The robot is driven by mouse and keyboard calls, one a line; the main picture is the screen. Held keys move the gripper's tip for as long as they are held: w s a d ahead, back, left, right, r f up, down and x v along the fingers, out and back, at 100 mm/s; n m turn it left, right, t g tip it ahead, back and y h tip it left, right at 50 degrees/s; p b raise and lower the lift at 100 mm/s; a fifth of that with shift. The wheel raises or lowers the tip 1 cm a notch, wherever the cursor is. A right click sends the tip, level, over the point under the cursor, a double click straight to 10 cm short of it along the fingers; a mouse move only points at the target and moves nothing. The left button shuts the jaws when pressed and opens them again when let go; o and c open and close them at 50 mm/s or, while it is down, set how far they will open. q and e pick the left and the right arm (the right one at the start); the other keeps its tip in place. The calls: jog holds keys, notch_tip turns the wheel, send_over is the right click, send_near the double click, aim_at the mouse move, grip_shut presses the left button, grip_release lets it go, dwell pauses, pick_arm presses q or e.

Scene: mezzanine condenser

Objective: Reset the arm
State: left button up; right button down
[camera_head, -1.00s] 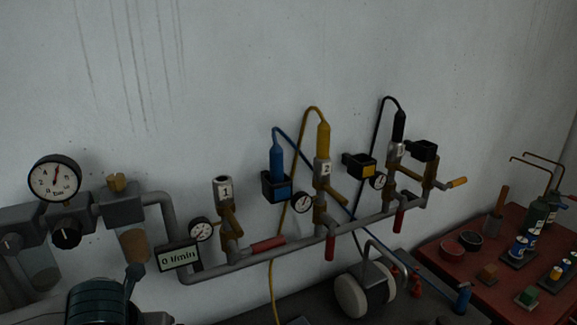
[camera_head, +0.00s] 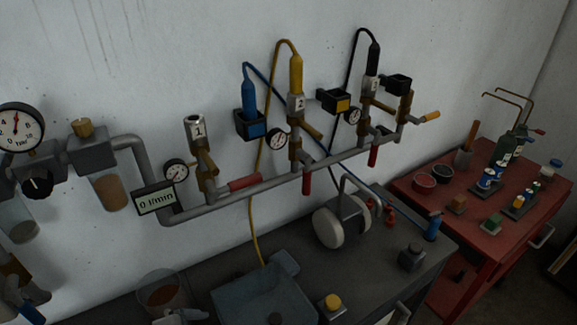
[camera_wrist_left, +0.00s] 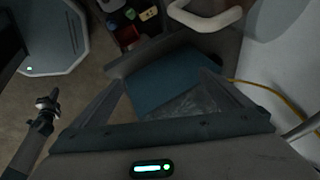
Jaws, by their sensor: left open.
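My left gripper (camera_wrist_left: 163,80) shows in the left wrist view with its two fingers spread apart and nothing between them. Beyond the fingers is a blue-teal flat surface (camera_wrist_left: 165,82); I cannot tell how far away it is. In the head view I cannot make out my left gripper for certain. My right gripper is in neither view now.
A wall manifold pipe (camera_head: 265,191) carries valves, gauges and blue, yellow and black plugs. Below it, a dark bench (camera_head: 215,265) holds ear defenders (camera_head: 340,222) and a grey box (camera_head: 262,298). A red cart (camera_head: 450,215) with small parts stands at right.

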pick_arm(q)
jog(key=s+a+f+n+g+y, duration=0.1)
jog(key=s+a+f+n, duration=0.1)
jog(key=s+f+n, duration=0.35)
jog(key=s+a+f+n+g+y, duration=0.1)
jog(key=s+a+f+n, duration=0.25)
jog(key=s+n, duration=0.35)
notch_tip(320, 180, down, 36)
jog(key=s+g+b, duration=0.1)
jog(key=s+b, duration=0.1)
jog(key=b, duration=0.5)
jog(key=s+a+f+b, duration=0.1)
jog(key=s+f+b, duration=0.2)
jog(key=s+f, duration=0.5)
jog(key=s+a+f+g+b, duration=0.1)
jog(key=s+f+b, duration=0.2)
jog(key=s+f, duration=0.6)
notch_tip(320, 180, down, 6)
jog(key=shift+s+a+r+y+b, duration=0.15)
jog(key=shift+s+y+b, duration=0.15)
